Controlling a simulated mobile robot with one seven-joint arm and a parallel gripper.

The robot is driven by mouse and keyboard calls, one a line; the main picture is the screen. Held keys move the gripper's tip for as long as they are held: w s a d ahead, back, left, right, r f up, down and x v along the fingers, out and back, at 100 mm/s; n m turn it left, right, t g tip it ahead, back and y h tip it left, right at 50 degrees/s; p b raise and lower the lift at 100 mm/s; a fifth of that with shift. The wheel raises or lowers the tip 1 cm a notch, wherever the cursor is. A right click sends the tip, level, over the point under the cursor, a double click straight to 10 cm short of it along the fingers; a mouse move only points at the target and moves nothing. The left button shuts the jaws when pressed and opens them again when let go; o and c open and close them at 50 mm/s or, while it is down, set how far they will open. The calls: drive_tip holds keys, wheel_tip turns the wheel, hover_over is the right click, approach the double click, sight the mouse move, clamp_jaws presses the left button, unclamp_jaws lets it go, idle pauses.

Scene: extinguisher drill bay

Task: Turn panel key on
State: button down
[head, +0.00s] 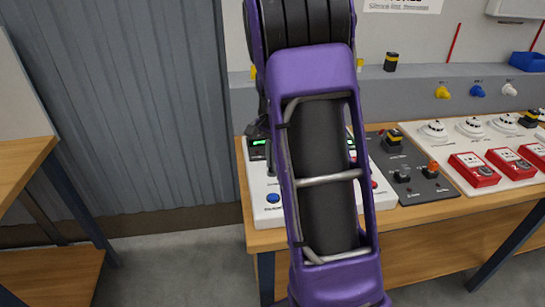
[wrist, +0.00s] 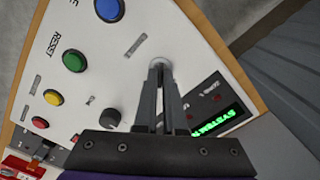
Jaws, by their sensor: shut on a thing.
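The white control panel (wrist: 84,95) fills much of the wrist view. It also shows in the head view (head: 262,190), where my purple arm covers its middle. My gripper (wrist: 160,72) is shut, its two fingertips together on the panel key (wrist: 160,62) at a round silver lock. The fingers hide most of the key, so I cannot tell which way it is turned. A green-lit display (wrist: 217,120) is right of the fingers.
Blue (wrist: 109,9), green (wrist: 75,60), yellow (wrist: 53,97) and red (wrist: 40,122) buttons and a black knob (wrist: 109,117) are left of my fingers. A dark switch panel (head: 410,170) and red call points (head: 474,170) lie farther right on the wooden bench.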

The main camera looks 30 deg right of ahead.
drive_tip(key=shift+m+p, duration=0.35)
drive_tip(key=shift+m, duration=0.45)
drive_tip(key=c, duration=1)
unclamp_jaws()
wheel_tip(320, 180, up, 17)
drive_tip(key=p, duration=0.1)
drive_tip(key=shift+r+p, duration=0.2)
drive_tip(key=shift+p, duration=0.2)
